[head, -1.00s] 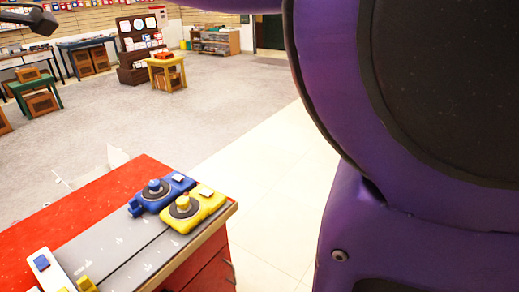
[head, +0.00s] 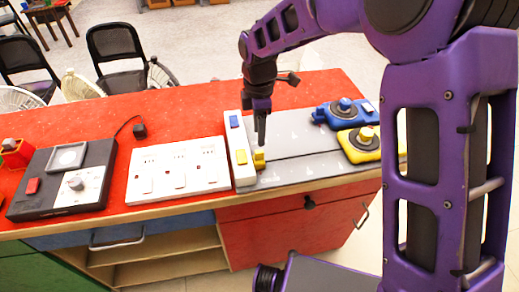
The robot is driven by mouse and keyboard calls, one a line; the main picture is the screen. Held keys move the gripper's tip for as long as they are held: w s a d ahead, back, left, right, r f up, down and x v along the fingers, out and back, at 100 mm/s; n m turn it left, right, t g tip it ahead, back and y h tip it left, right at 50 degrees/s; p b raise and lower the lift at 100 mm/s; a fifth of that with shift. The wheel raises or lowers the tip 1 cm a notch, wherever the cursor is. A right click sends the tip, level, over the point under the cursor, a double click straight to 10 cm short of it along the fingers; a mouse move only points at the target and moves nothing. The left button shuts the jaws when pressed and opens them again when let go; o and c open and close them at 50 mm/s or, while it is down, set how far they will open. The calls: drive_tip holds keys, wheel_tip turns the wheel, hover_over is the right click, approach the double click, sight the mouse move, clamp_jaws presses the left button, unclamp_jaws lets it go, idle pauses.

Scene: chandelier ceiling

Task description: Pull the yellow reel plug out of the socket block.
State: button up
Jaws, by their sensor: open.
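The yellow reel plug (head: 259,158) is a small yellow piece at the left end of the grey board. It stands against the right side of the narrow white socket block (head: 237,140), which carries a blue and a yellow mark; how deep it sits cannot be told. The yellow reel (head: 359,145) is at the right end of the board. My gripper (head: 260,139) points down just above and behind the plug, open, with nothing visible held. Its finger gap is too small to make out.
A blue reel (head: 340,112) lies behind the yellow one. A white panel with switches (head: 178,168) and a black device (head: 66,184) stand left on the red table (head: 190,117). Black chairs (head: 117,46) stand behind. Red tabletop behind the board is partly clear.

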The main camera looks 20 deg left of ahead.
sight(259, 151)
wheel_tip(259, 151, down, 8)
drive_tip(key=shift+r, duration=0.25)
clamp_jaws()
idle(1.4)
